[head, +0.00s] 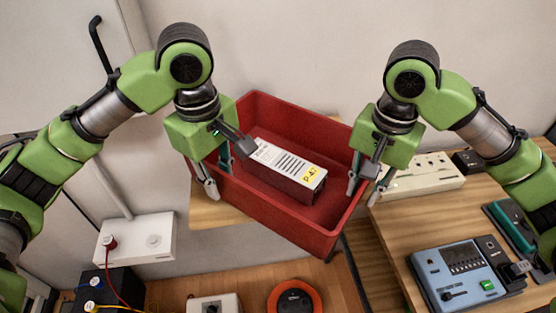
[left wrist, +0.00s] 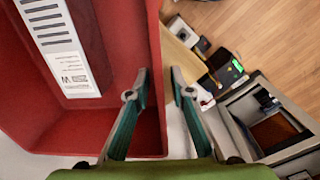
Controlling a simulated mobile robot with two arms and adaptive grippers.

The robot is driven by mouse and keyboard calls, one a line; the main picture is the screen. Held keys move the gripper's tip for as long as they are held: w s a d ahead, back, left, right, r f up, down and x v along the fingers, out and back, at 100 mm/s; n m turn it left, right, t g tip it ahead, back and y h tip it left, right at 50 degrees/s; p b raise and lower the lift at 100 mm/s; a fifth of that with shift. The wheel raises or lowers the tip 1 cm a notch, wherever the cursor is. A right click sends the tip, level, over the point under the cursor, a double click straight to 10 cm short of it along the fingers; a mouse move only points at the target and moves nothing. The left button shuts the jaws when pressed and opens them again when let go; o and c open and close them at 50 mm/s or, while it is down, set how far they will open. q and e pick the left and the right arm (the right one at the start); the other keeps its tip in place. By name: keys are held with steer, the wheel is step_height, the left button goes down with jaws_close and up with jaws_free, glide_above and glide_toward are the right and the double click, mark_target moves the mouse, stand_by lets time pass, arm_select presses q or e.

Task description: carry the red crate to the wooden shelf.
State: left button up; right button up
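The red crate (head: 283,222) is in the middle of the head view, turned at an angle; its wall also shows in the left wrist view (left wrist: 45,125). A grey-white box with a yellow label (head: 290,165) lies inside it. My left gripper (head: 218,178) is at the crate's left end, with its fingers on either side of the wall. In the left wrist view, a narrow gap shows outside the rim, so it looks open. My right gripper (head: 364,188) is at the right end, its fingers apart around the wall. The crate hides most of what is beneath it.
A wooden surface (head: 222,216) shows under the crate's left side. A wooden table (head: 390,235) at the right bears a blue device (head: 458,272) and a white power strip (head: 425,175). A white box (head: 136,239) stands at left; an orange round object (head: 294,299) is on the floor.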

steer(key=shift+r, duration=0.1)
arm_select(q)
step_height(320, 180, up, 11)
steer(key=shift+s+a, duration=0.15)
steer(key=shift+s, duration=0.05)
arm_select(e)
step_height(320, 180, up, 12)
steer(key=shift+s+d, duration=0.15)
steer(key=shift+d, duration=0.05)
stand_by(0.7)
